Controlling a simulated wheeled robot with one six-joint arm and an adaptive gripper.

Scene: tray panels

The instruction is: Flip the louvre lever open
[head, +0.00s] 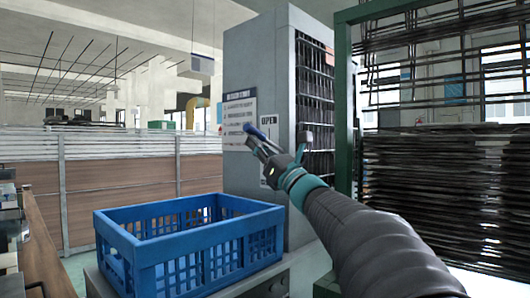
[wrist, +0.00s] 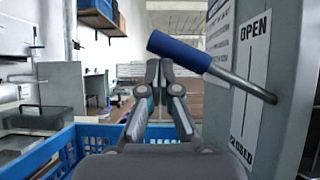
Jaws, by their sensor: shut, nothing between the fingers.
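The louvre lever has a blue grip (wrist: 180,52) on a thin metal rod. In the wrist view the rod comes out of the grey cabinet side beside a white strip marked OPEN at the top and CLOSED at the bottom. The lever points left and slightly up from its pivot. The blue grip also shows in the head view (head: 257,133), close to my fingers. My gripper (wrist: 159,68) is shut and empty, with its fingertips just below the far end of the blue grip in the picture. I cannot tell whether they touch it.
The tall grey cabinet (head: 255,60) has a dark slatted front and a notice on its side. A blue crate (head: 190,235) stands below and left of my arm. A green-framed rack (head: 344,110) of dark trays stands at right. The space left of the lever is clear.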

